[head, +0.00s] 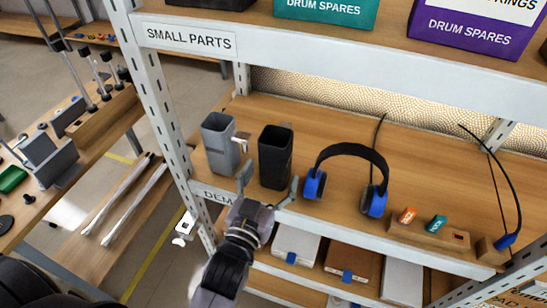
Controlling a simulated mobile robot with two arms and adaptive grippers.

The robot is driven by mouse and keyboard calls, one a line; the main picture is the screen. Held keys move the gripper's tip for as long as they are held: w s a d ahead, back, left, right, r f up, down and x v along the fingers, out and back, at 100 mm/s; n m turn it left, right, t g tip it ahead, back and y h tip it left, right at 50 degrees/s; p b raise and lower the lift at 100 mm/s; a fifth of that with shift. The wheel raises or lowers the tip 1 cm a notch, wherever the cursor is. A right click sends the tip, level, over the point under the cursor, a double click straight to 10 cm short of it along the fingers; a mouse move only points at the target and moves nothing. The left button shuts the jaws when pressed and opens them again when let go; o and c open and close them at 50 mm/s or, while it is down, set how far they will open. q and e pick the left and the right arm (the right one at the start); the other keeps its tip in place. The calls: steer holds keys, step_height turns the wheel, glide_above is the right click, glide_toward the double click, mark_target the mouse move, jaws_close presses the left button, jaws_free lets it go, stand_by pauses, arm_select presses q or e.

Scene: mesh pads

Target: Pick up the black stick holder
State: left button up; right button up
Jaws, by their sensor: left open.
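The black stick holder (275,157) is a tall, open-topped black box standing upright on the wooden middle shelf. It stands just right of a similar grey holder (219,146). My left gripper (268,184) reaches up from below at the front edge of the shelf. It is open, with one finger to the left of the black holder's lower part and the other to its right in the picture. I cannot tell whether either finger touches it. My right gripper is not in view.
Blue and black headphones (345,180) stand to the right of the black holder. Further right is a wooden block (428,233) with orange and teal pieces. A rack upright (165,110) stands at left, and a labelled shelf edge (340,50) crosses above. Bare shelf lies behind the holders.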

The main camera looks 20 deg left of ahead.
arm_select(q)
steer(key=shift+w+a+b, duration=0.2)
steer(key=shift+w+b, duration=0.4)
steer(key=shift+w, duration=2.1)
steer(key=shift+s+r, duration=0.1)
steer(key=shift+c, duration=0.2)
steer(key=c, duration=1.4)
